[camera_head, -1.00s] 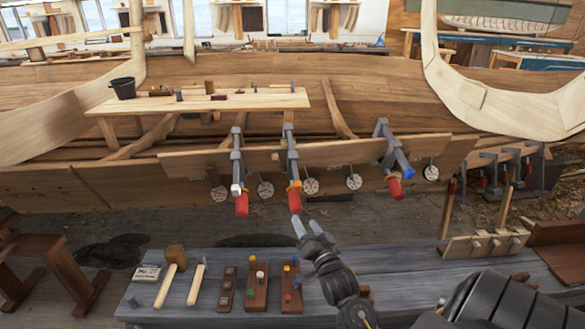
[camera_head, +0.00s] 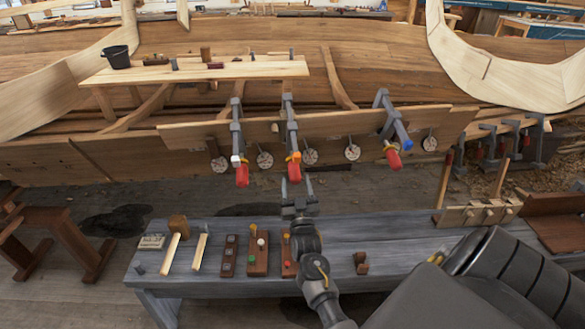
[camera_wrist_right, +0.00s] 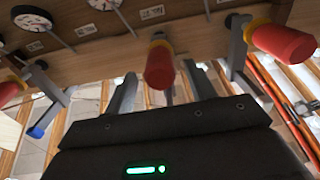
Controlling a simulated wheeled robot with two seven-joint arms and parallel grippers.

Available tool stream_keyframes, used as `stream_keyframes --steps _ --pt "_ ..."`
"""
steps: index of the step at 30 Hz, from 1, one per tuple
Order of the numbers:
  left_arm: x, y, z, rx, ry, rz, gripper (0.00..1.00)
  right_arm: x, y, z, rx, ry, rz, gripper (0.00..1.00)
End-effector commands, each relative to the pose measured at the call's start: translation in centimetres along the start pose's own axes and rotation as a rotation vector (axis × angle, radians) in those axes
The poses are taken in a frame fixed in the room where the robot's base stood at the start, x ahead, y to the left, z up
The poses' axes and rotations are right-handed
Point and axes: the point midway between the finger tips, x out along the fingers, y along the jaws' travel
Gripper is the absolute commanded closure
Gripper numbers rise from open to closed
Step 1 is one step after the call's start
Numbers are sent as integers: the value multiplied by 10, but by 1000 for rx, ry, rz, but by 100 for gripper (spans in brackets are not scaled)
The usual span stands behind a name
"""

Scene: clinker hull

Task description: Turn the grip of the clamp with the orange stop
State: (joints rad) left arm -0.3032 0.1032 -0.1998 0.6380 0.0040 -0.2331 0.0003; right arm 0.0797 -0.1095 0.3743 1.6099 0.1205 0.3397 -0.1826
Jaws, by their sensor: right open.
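The clamp with the orange stop (camera_head: 294,157) is the middle of three on the hull plank. Its red grip (camera_head: 294,173) hangs at its lower end. My right gripper (camera_head: 297,190) points up just below this grip, open and empty. In the right wrist view a red grip (camera_wrist_right: 160,66) with a yellow collar stands ahead, between the lines of my two open fingers (camera_wrist_right: 160,88); whether they overlap it in depth I cannot tell. The left clamp has a white stop (camera_head: 235,159), the right one a blue stop (camera_head: 408,145). My left gripper is out of view.
Round dials (camera_head: 311,157) sit along the plank beside the clamps. Below is a grey bench (camera_head: 205,265) with a mallet (camera_head: 172,250), pegged blocks (camera_head: 258,255) and a wooden rack (camera_head: 478,213).

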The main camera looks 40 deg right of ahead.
Motion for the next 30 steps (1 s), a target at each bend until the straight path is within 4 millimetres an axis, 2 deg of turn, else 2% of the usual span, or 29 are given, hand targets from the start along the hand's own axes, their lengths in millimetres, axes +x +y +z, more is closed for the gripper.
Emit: stream_keyframes --steps 3,9,16,22,30 --pt "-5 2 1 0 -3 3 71 24 0 -2 0 1 0 44" --pt "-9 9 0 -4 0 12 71 49 1 -1 0 0 0 44" --pt "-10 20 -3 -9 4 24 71 58 0 0 1 -1 -1 44" --pt "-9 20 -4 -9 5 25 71 58 -1 0 1 -1 -1 44" --pt "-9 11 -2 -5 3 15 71 58 0 0 0 -1 0 80"
